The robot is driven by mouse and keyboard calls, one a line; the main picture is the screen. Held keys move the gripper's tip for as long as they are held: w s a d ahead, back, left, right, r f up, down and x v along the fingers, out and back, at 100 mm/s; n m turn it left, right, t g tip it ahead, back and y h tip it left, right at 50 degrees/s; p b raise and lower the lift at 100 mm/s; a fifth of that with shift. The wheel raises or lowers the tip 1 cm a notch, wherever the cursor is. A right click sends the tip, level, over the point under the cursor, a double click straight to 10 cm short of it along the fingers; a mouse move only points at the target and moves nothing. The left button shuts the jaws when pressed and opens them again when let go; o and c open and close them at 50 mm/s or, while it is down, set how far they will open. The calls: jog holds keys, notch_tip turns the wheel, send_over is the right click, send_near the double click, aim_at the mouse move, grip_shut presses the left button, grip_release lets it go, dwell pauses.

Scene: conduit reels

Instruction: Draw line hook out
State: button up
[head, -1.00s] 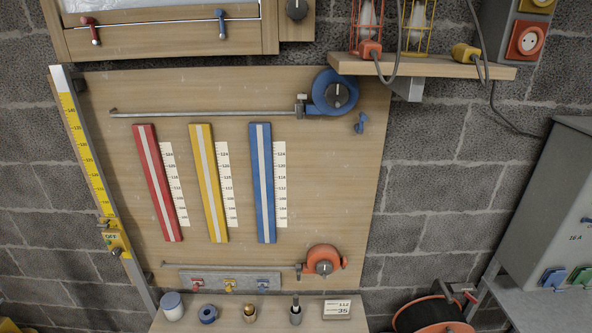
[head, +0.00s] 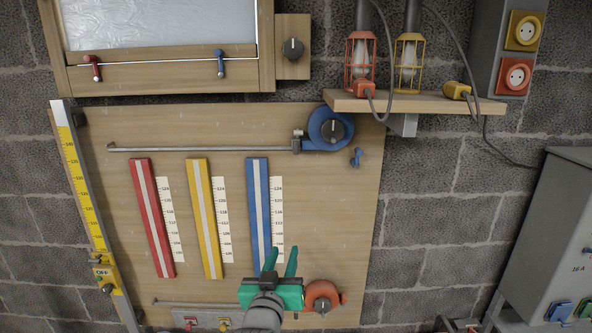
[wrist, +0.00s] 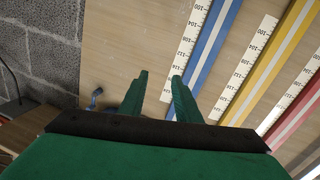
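A blue reel (head: 330,128) with a dark knob is on the upper right of the wooden board. A grey end piece (head: 297,144) sits at its left, at the end of a long thin grey rail (head: 200,148). An orange reel (head: 321,297) is low on the board, with a thin rail (head: 190,304) running left, partly hidden by my arm. I cannot tell which piece is the line hook. My green gripper (head: 281,262) is in front of the blue strip's lower end, fingers apart and empty. The fingers (wrist: 160,76) also show apart in the wrist view.
Red (head: 152,220), yellow (head: 205,220) and blue (head: 258,210) strips with scales stand on the board. A small blue hook-like piece (head: 356,157) is right of them. A shelf (head: 420,104) with caged lamps juts out at upper right; a grey cabinet (head: 555,240) stands at right.

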notch_tip(320, 180, up, 12)
jog(key=w+m+h, duration=0.1)
jog(key=w, duration=0.1)
jog(key=m, duration=0.2)
send_near(296, 147)
jog(key=shift+h, duration=0.4)
jog(key=x, duration=0.7)
jog(key=shift+f, duration=0.1)
jog(key=shift+w+a, duration=0.15)
jog(key=shift+w, duration=0.15)
jog(key=shift+w+a, duration=0.2)
jog(key=shift+w, duration=0.1)
jog(key=shift+d, duration=0.1)
jog(key=shift+d, duration=0.1)
grip_shut()
